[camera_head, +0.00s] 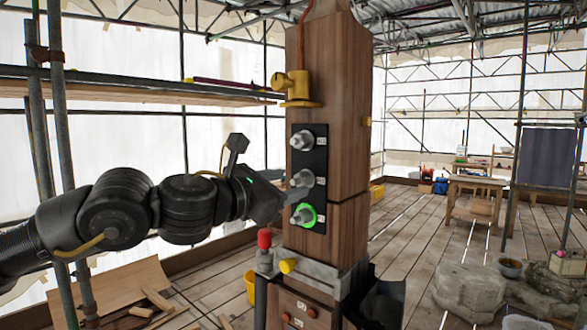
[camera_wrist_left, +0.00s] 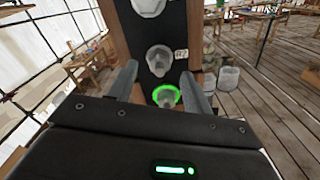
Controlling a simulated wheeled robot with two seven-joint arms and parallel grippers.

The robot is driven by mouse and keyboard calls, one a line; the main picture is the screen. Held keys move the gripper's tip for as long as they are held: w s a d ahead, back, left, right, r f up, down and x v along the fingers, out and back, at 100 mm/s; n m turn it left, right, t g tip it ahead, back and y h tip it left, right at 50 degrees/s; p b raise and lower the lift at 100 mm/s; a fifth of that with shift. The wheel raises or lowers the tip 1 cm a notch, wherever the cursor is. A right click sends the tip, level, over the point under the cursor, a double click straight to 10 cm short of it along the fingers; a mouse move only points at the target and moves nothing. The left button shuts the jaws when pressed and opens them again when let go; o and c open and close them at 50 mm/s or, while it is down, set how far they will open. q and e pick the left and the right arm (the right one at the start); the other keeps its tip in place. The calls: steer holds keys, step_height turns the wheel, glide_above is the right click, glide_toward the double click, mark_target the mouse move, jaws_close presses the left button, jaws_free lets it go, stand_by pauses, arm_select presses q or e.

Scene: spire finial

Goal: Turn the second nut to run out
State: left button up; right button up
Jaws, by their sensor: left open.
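A black plate (camera_head: 309,165) on the wooden post carries three grey nuts in a column: a top nut (camera_head: 301,140), a middle nut (camera_head: 303,178) and a bottom nut (camera_head: 305,214) ringed in glowing green. My left gripper (camera_head: 292,194) is in front of the plate, between the height of the middle and bottom nuts. In the left wrist view its fingers (camera_wrist_left: 160,76) are apart, with the middle nut (camera_wrist_left: 159,58) and the green-ringed bottom nut (camera_wrist_left: 166,96) showing between them. Whether a finger touches a nut cannot be told. My right gripper is not in view.
A yellow fitting (camera_head: 296,86) sits on the post above the plate. A red-capped piece (camera_head: 264,240) and a yellow knob (camera_head: 289,265) stand at the ledge below. A scaffold shelf (camera_head: 130,92) runs at the left. The plank floor (camera_head: 405,240) at right is largely open.

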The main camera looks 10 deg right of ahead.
mark_target(303, 180)
arm_select(q)
steer(key=shift+p+x, duration=0.45)
steer(key=shift+x, duration=0.65)
steer(key=shift+w+d, duration=0.2)
steer(key=shift+d, duration=0.05)
steer(key=c, duration=1)
